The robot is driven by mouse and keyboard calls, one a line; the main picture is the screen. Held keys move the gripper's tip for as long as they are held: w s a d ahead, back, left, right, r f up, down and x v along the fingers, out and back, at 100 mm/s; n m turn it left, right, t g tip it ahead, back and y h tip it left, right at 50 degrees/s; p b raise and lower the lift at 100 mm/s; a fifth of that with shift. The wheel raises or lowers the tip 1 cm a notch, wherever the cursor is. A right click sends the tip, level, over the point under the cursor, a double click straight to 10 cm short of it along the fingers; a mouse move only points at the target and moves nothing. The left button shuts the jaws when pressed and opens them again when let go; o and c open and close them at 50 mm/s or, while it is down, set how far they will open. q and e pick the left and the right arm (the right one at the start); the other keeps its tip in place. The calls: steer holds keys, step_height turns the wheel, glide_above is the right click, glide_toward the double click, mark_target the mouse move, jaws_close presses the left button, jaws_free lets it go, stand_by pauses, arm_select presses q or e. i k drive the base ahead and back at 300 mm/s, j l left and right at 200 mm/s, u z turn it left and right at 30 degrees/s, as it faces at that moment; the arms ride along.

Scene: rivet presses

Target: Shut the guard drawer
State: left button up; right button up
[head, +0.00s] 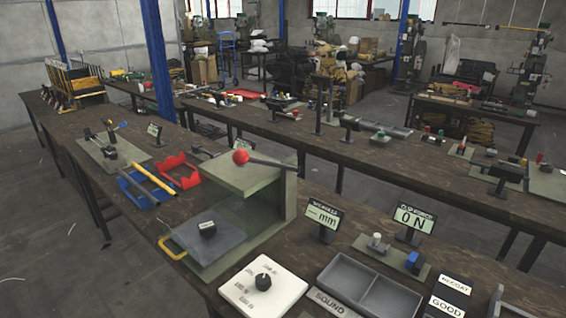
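The guard drawer (222,246) looks like a flat grey, partly see-through panel at the foot of a grey-green press frame (285,200). Its yellow handle (171,248) points to the left, near the table's front edge. The drawer sticks out of the frame to the front left, so it appears open. A small black block (208,229) with a light label sits on or above the panel. A lever with a red ball (240,156) lies across the top of the frame. Neither of my grippers shows in the head view.
A white dial box (263,287), a grey two-part tray (370,290) and display signs (323,218) stand right of the press. Blue (146,189) and red (178,171) racks with a yellow bar lie behind it to the left. Open floor lies left of the table.

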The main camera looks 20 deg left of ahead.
mark_target(205, 250)
steer(key=j+u, duration=0.1)
steer(key=u, duration=0.7)
steer(key=j+u, duration=0.15)
steer(key=u, duration=0.25)
